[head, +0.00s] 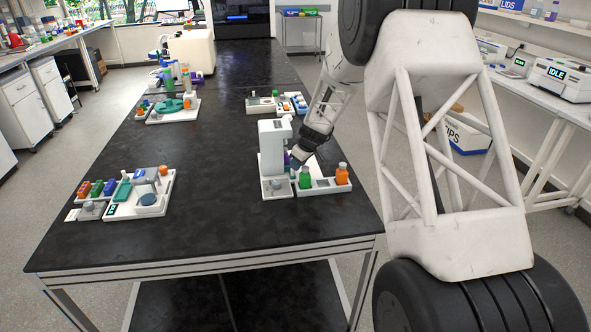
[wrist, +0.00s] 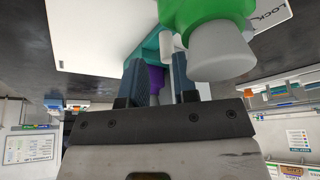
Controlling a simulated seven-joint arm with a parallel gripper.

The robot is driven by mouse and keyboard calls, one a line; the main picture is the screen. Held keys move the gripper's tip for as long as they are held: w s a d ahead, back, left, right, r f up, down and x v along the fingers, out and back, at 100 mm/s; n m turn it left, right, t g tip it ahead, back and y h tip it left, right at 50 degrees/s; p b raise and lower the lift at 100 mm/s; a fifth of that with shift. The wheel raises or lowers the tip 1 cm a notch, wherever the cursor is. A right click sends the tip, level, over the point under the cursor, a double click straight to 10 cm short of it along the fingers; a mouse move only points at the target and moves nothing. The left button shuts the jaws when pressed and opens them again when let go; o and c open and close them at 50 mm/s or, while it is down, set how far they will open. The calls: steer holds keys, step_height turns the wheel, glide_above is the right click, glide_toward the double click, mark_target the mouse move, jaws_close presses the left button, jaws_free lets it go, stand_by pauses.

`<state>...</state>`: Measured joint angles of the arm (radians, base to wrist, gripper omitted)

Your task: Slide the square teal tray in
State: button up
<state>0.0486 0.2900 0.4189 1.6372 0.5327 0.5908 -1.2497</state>
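My gripper (wrist: 158,72) points toward the white instrument (head: 274,148) on the dark bench, at its right side in the head view. Its two fingers are apart in the wrist view. A teal part (wrist: 151,46), possibly the square tray, shows just beyond the fingertips against the white instrument body (wrist: 95,30). A purple piece (wrist: 155,78) shows between the fingers, with a gap on its right. I cannot tell whether either finger touches anything. In the head view the teal part is mostly hidden by the instrument and my gripper (head: 294,161).
An orange bottle (head: 342,175) stands farther right. The bench's middle (head: 215,185) is clear.

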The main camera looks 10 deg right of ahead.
mark_target(295, 175)
steer(key=shift+s+x, duration=0.15)
steer(key=shift+x, duration=0.8)
steer(key=shift+s+x, duration=0.15)
steer(key=shift+x, duration=0.85)
steer(key=shift+w+a+f, duration=0.1)
steer(key=shift+a+f, duration=0.15)
steer(key=shift+f, duration=0.05)
steer(key=shift+d+r, duration=0.25)
steer(key=shift+r, duration=0.05)
steer(key=c, duration=0.5)
steer(key=shift+w, duration=0.1)
steer(key=shift+r, duration=0.1)
